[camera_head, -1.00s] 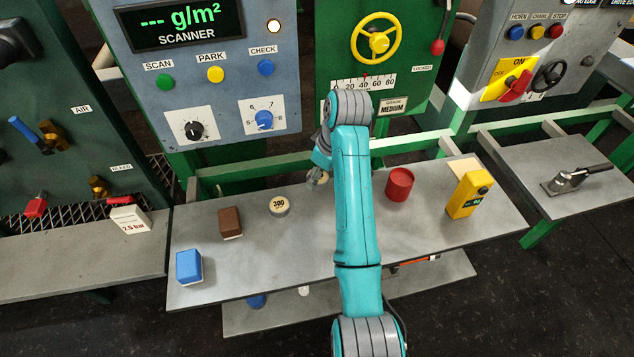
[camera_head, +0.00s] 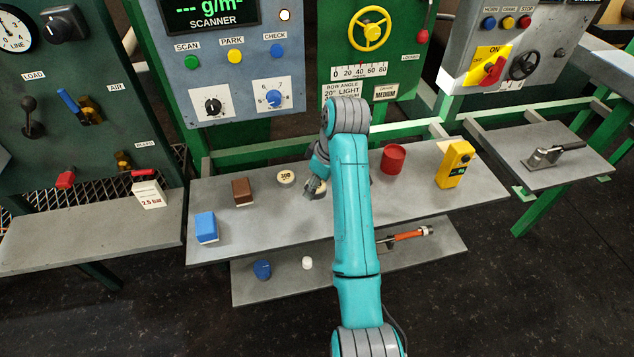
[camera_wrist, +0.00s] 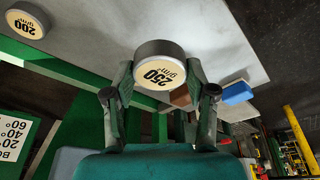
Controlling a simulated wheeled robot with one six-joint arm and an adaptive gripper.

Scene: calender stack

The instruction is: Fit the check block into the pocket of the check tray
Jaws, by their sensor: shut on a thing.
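My gripper (camera_head: 316,185) is above the middle of the grey bench, partly hidden by my own arm. In the wrist view its two fingers (camera_wrist: 161,80) are shut on the sides of a round block, taken as the check block (camera_wrist: 160,52). It has a dark grey rim and a cream face marked 250 g/m². Similar round blocks marked 300 (camera_head: 286,177) and 200 (camera_wrist: 27,24) are apart from the gripper. I cannot make out a check tray or its pocket in either view.
The grey bench (camera_head: 300,222) carries a blue block (camera_head: 205,226), a brown block (camera_head: 242,191), a red cylinder (camera_head: 393,158) and a yellow device (camera_head: 455,164). A lower shelf (camera_head: 335,283) holds several small things. The scanner panel (camera_head: 235,70) stands behind.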

